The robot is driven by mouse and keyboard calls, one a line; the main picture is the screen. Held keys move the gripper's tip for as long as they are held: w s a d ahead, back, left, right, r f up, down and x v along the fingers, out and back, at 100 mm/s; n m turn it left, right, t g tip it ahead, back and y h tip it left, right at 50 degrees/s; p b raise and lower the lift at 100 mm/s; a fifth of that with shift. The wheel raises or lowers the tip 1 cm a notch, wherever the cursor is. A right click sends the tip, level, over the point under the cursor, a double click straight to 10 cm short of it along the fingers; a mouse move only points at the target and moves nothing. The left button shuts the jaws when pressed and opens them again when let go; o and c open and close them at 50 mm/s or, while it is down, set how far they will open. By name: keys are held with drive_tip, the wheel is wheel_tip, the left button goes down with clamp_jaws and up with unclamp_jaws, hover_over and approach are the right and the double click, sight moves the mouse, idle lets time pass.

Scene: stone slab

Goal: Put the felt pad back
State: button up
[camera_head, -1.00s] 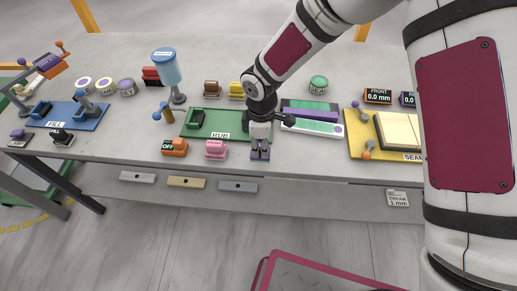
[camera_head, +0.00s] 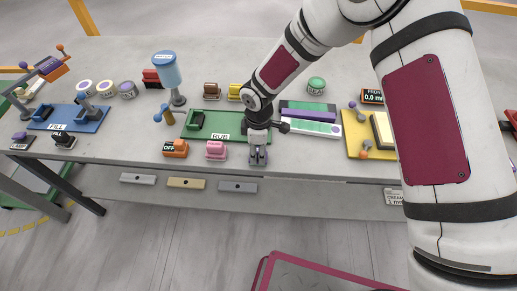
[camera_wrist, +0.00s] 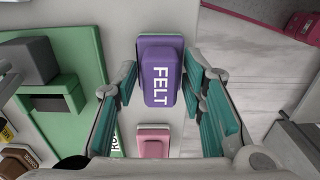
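The felt pad (camera_wrist: 160,72) is a purple block with FELT in white letters. In the wrist view it lies on the pale slab between the two teal-lined fingers of my gripper (camera_wrist: 160,72). The fingers are spread, one on each side, with a narrow gap to the pad. In the head view my gripper (camera_head: 258,156) points down at the front edge of the slab, just right of the pink block, and largely hides the pad.
The pink block (camera_head: 216,150) and orange OFF block (camera_head: 175,148) stand to the left. A purple-and-green pad set (camera_head: 308,116) and the yellow board (camera_head: 358,146) are to the right.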

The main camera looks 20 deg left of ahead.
drive_tip(key=shift+r, duration=0.15)
wheel_tip(320, 180, up, 12)
drive_tip(key=b, duration=0.2)
idle(0.5)
drive_tip(key=d+r+m+t+h, duration=0.1)
drive_tip(key=d+r+m+t, duration=0.2)
drive_tip(key=d+r+m, duration=1.1)
drive_tip(key=s+d+r+m+t, duration=0.1)
drive_tip(key=s+d+r+m, duration=0.2)
drive_tip(key=s+d+r, duration=0.3)
drive_tip(key=s+d+r+m+t+y, duration=0.1)
drive_tip(key=s+d+r+m, duration=0.2)
drive_tip(key=d, duration=1.1)
drive_tip(key=s+r, duration=0.3)
drive_tip(key=s, duration=0.3)
drive_tip(key=shift+s+r+m+t, duration=0.2)
drive_tip(key=shift+r+m+t, duration=0.1)
drive_tip(key=shift+r+m, duration=0.1)
